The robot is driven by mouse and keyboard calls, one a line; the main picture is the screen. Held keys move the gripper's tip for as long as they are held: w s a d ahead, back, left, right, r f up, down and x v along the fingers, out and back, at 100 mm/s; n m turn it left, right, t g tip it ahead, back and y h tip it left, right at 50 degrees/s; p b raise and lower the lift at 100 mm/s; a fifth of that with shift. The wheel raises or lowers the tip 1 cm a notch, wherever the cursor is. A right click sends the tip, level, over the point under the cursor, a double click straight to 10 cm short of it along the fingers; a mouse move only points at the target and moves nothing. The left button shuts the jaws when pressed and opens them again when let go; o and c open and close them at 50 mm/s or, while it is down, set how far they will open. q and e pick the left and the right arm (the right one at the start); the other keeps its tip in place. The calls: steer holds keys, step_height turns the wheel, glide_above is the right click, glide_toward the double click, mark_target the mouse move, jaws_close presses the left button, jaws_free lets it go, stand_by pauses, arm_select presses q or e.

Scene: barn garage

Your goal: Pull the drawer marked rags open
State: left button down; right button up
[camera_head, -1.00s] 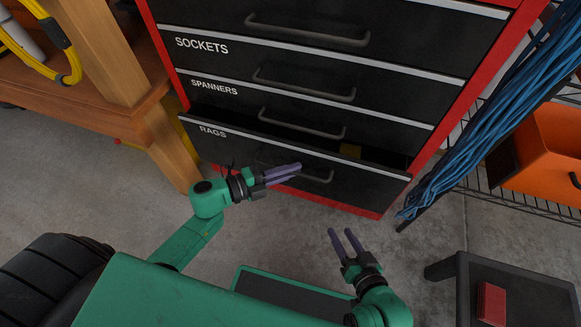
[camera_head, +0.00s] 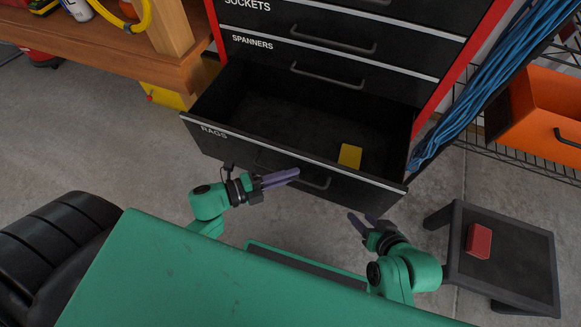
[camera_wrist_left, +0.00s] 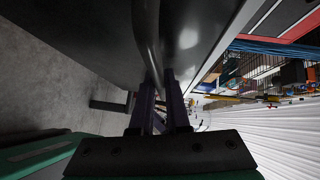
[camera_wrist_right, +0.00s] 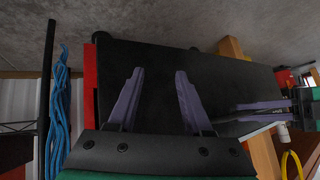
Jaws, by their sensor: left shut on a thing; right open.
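The drawer marked RAGS (camera_head: 345,188) is the lowest drawer in the head view. It stands far out of the cabinet, with its inside showing and a yellow block (camera_head: 349,156) lying in it. My left gripper (camera_head: 296,174) is at the drawer's front and shut on its bar handle (camera_head: 318,184). The handle (camera_wrist_left: 148,40) also runs between the fingers in the left wrist view. My right gripper (camera_head: 362,220) is open and empty, in front of the drawer's right part and apart from it. Its spread fingers (camera_wrist_right: 160,85) show in the right wrist view.
Above are the shut SPANNERS drawer (camera_head: 330,68) and SOCKETS drawer (camera_head: 300,30). At right are blue cables (camera_head: 500,75), an orange bin (camera_head: 550,110) on a wire rack, and a dark stool (camera_head: 505,255) bearing a red block (camera_head: 479,240). A wooden bench (camera_head: 120,60) stands at left.

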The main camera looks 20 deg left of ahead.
arm_select(q)
steer(key=shift+s+a, duration=0.1)
arm_select(e)
steer(key=shift+s, duration=0.1)
arm_select(q)
steer(key=c, duration=0.9)
jaws_free()
steer(key=p+v, duration=0.2)
steer(key=v, duration=1.2)
steer(key=shift+s+a+p, duration=0.15)
steer(key=shift+a+p, duration=0.05)
steer(key=shift+p, duration=0.2)
arm_select(e)
steer(key=s+d+r+g+h, duration=0.2)
steer(key=s+d+r+g, duration=0.1)
steer(key=d, duration=0.3)
steer(key=shift+d+r+h, duration=0.2)
steer(key=shift+r+h, duration=0.1)
steer(key=shift+r, duration=0.2)
